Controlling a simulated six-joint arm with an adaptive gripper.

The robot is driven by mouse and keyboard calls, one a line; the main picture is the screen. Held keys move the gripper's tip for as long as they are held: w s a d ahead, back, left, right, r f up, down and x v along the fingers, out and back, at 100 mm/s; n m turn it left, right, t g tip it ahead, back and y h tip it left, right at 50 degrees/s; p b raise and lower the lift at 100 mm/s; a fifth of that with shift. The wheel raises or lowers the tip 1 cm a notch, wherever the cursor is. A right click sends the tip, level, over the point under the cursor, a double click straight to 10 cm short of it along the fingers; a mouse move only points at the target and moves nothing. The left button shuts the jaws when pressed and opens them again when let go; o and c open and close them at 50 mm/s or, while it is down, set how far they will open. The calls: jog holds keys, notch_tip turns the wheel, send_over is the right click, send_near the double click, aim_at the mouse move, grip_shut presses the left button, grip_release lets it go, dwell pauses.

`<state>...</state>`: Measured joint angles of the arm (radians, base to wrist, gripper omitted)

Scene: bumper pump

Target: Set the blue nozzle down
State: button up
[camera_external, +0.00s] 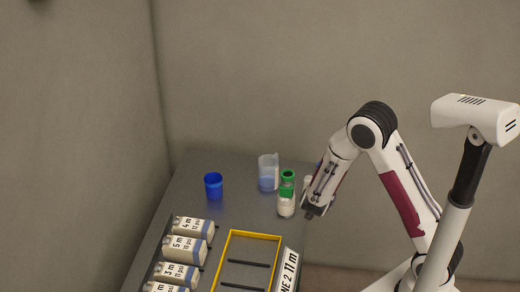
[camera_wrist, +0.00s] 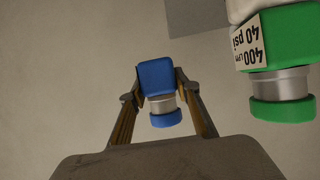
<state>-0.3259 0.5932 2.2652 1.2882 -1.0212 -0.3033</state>
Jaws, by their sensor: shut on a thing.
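The blue nozzle (camera_wrist: 157,75) shows in the wrist view, with a blue block body, a silver neck and a blue ring at its end. My gripper (camera_wrist: 158,88) is shut on it, one finger on each side of the body. In the external view my gripper (camera_external: 313,207) is at the right edge of the dark table, just right of a white and green item. The nozzle cannot be clearly made out there, as the arm's end hides it.
A green nozzle (camera_wrist: 285,70) labelled 400 LPM 40 psi is close on the right. Some bare table lies between cup and tray.

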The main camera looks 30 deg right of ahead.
jog(key=s+d+f+m+g, duration=0.1)
jog(key=s+f, duration=0.2)
jog(key=s, duration=0.1)
jog(key=shift+s+d+f+h, duration=0.3)
jog(key=shift+s+d, duration=0.05)
jog(key=shift+d, duration=0.05)
jog(key=shift+w, duration=0.1)
jog(key=w+a+r+n+t+y, duration=0.2)
jog(key=w+a+r+n+y, duration=0.1)
jog(key=w+r+n+y, duration=0.2)
jog(key=w+a+r+n+t+y, duration=0.3)
jog(key=w+a+r+n+y, duration=0.1)
jog(key=r, duration=0.4)
jog(key=shift+w+r+n+y, duration=0.35)
jog(key=shift+w+n+y, duration=0.25)
jog(key=shift+w, duration=0.55)
dwell(0.3)
